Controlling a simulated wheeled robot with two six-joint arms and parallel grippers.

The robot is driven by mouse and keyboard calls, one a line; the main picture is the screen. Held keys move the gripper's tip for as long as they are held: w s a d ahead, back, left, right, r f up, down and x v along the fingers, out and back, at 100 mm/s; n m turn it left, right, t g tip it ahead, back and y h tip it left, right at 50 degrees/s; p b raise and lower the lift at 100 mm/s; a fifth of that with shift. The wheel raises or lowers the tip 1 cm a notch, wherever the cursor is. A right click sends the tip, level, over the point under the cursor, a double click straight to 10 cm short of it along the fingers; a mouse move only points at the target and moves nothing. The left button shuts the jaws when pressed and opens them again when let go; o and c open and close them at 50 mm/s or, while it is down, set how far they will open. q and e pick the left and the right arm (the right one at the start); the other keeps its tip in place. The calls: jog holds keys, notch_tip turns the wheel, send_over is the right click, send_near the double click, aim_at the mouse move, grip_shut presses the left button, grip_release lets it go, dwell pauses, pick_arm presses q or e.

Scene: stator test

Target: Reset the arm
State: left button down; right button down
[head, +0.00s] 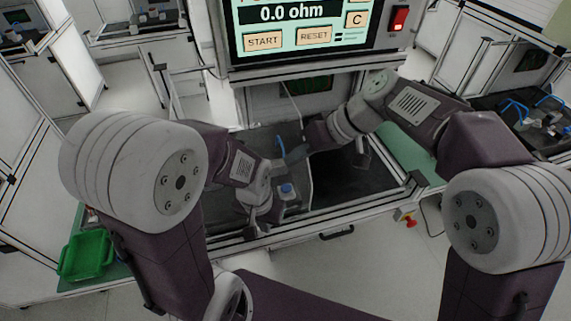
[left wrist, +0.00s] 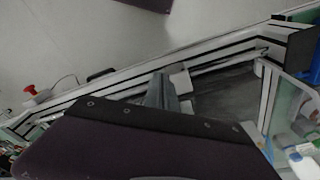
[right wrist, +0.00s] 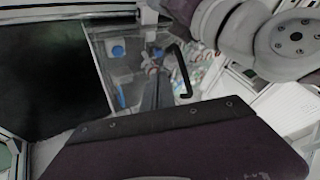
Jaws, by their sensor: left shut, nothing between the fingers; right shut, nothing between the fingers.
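My left gripper (head: 252,229) is low at the front edge of the test bench, pointing down in the head view. Its fingers (left wrist: 160,90) show together and empty in the left wrist view, above the bench's front rail. My right gripper (head: 288,163) is higher, over the left part of the bench, pointing down and left. Its fingers (right wrist: 156,92) are together and empty in the right wrist view. Both of my arms are bent inward, and the grippers are close to each other. My arm links partly hide the bench behind them.
A tester screen (head: 300,22) reading 0.0 ohm, with a RESET button (head: 313,36), stands above the bench. A small blue-topped part (head: 288,190) is beside my left wrist. A green bin (head: 85,256) is at lower left. A red emergency button (head: 410,222) is at the bench front.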

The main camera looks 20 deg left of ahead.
jog(key=w+d+m+t, duration=0.1)
jog(key=w+d+m, duration=0.15)
jog(key=d, duration=0.45)
jog(key=s+d+f+m+h, duration=0.25)
jog(key=d+f, duration=0.35)
jog(key=d, duration=0.6)
pick_arm(q)
jog(key=shift+w+d, duration=0.35)
pick_arm(e)
jog(key=s+d+f+m+h, duration=0.5)
jog(key=s+d+f, duration=0.4)
jog(key=d+f, duration=0.2)
jog(key=shift+d+f+m+t, duration=0.3)
jog(key=shift+d+t, duration=0.1)
jog(key=shift+d, duration=0.6)
